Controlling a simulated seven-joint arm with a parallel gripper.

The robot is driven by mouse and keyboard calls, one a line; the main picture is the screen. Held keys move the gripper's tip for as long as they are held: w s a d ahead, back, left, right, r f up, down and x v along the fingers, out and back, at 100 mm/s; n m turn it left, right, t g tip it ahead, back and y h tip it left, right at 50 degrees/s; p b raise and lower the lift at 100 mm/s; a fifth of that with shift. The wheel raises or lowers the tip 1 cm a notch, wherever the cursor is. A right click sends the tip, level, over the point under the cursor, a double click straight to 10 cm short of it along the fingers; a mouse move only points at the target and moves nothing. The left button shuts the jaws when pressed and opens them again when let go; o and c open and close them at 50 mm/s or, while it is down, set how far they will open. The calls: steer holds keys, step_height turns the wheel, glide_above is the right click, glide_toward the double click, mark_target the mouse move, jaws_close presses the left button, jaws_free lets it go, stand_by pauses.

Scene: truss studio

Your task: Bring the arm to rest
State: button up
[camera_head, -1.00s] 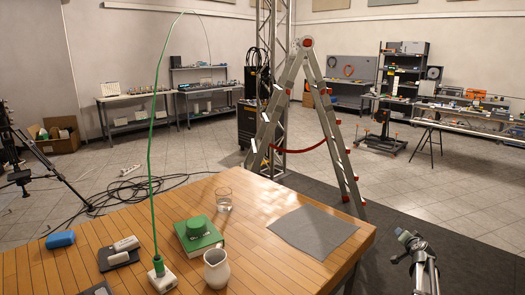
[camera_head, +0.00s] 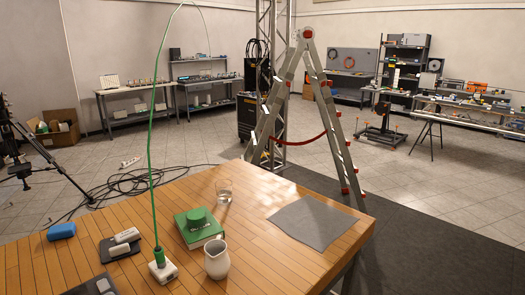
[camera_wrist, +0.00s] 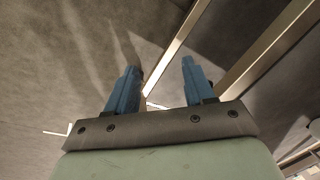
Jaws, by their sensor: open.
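My gripper (camera_wrist: 160,88) shows in the wrist view. Its two blue fingers stand apart with nothing between them, so it is open and empty. Behind the fingers are a grey surface and pale bars. In the head view neither my arm nor my gripper shows now. The wooden table (camera_head: 120,205) fills the lower left of that view.
On the table are a glass (camera_head: 223,190), a green book (camera_head: 205,237) with a green round thing on it, a white pitcher (camera_head: 217,260), a grey mat (camera_head: 308,222), a blue item (camera_head: 61,231) and a white socket with a green cable (camera_head: 162,271). A ladder (camera_head: 340,150) stands behind.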

steer(key=s+a+f+g+h, duration=0.1)
steer(key=s+a, duration=0.4)
steer(key=s, duration=1)
steer(key=s+a+f+g, duration=0.3)
steer(key=s+a+g, duration=0.2)
steer(key=s, duration=1)
steer(key=shift+s+n+g+h, duration=0.25)
steer(key=shift+n+g+h, duration=0.15)
steer(key=shift+g, duration=0.1)
